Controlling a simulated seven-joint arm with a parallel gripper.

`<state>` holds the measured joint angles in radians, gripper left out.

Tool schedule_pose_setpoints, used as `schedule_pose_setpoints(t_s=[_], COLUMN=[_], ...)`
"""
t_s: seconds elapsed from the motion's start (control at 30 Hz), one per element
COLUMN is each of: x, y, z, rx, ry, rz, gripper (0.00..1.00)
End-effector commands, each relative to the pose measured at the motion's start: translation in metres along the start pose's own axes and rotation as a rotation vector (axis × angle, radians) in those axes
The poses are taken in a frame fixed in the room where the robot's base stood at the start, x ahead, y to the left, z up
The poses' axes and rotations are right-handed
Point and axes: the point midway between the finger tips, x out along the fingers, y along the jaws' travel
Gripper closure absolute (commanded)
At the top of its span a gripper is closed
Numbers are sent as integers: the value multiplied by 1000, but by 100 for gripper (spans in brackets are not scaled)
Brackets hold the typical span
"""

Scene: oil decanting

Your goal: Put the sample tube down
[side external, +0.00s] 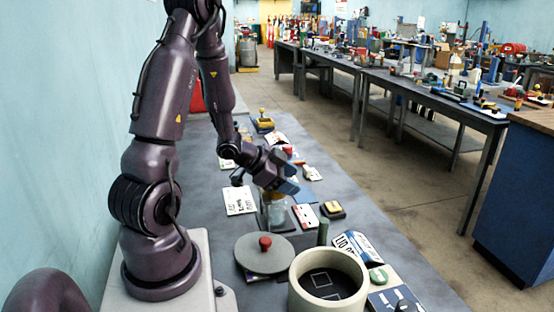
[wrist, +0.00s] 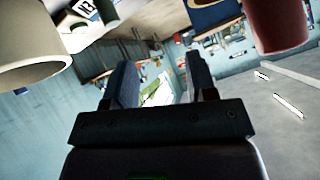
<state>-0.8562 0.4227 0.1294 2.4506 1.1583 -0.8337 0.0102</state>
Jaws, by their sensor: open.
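My gripper (side external: 288,188) is over the grey bench, with its blue fingers pointing down and to the right. In the wrist view its two fingers (wrist: 160,85) stand apart, with no object clearly held between them. A clear glass-like vessel (side external: 277,212) stands just below the gripper, partly hidden by it; I cannot tell whether they touch. A slim green upright cylinder (side external: 323,232) stands behind the round cream pot. I cannot tell which of these, if either, is the sample tube.
The cream pot (side external: 300,284) and a grey disc lid (side external: 264,252) with a red knob are at the front. A small black-and-yellow item (side external: 333,210), papers and a blue-white label (side external: 357,248) crowd the bench. A red cup (wrist: 283,25) shows in the wrist view.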

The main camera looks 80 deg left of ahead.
Motion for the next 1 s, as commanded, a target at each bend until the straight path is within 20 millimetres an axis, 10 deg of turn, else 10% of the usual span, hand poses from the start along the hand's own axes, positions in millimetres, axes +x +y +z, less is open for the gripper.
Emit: schedule_pose_setpoints(t_s=[0.2,0.4,0.7,1.0], x=[-29,-84,-165,-181], y=[-10,42,149,168], z=[-91,-146,-163,-160], rx=[21,-142,-308,-325], ry=[-185,-281,-391,-425], rz=[-228,-245,26,97], gripper=[48,48,48,43])
